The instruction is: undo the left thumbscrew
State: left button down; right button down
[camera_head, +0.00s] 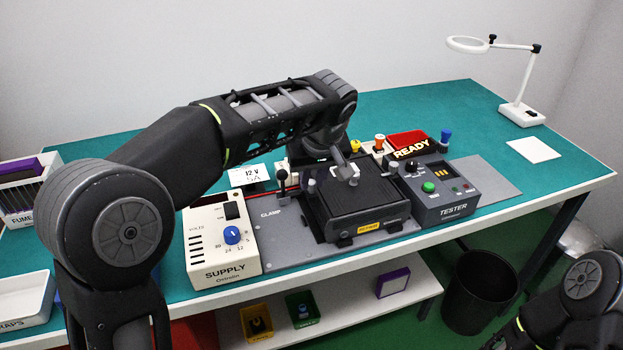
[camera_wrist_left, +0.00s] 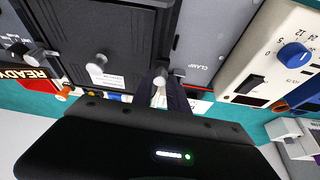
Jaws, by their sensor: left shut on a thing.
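A dark fixture (camera_head: 355,208) with a flat lid stands on the grey plate in the middle of the bench. My left gripper (camera_head: 310,164) reaches down at its back left, partly hidden by my own arm. In the left wrist view my left gripper (camera_wrist_left: 160,94) is shut on the left thumbscrew (camera_wrist_left: 160,76), a pale metal knob mostly hidden between the fingers. A metal knob (camera_wrist_left: 98,62) stands on the lid, and the right thumbscrew (camera_wrist_left: 38,55) is beyond it. Only a part of my right arm shows at the lower right; its gripper is out of view.
The supply box (camera_head: 221,240) stands left of the fixture, with the clamp lever (camera_head: 282,181) between them. The tester (camera_head: 446,190) stands to the right, and a red READY tray (camera_head: 407,143) behind. A magnifier lamp (camera_head: 522,112) stands at the far right. The bench's right end is mostly clear.

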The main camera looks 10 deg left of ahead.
pick_arm(q)
jog(key=shift+n, duration=0.5)
jog(key=c, duration=1.3)
grip_release()
jog(key=shift+r, duration=0.1)
jog(key=v, duration=0.7)
jog(key=shift+d+r, duration=0.2)
jog(key=shift+r, duration=0.05)
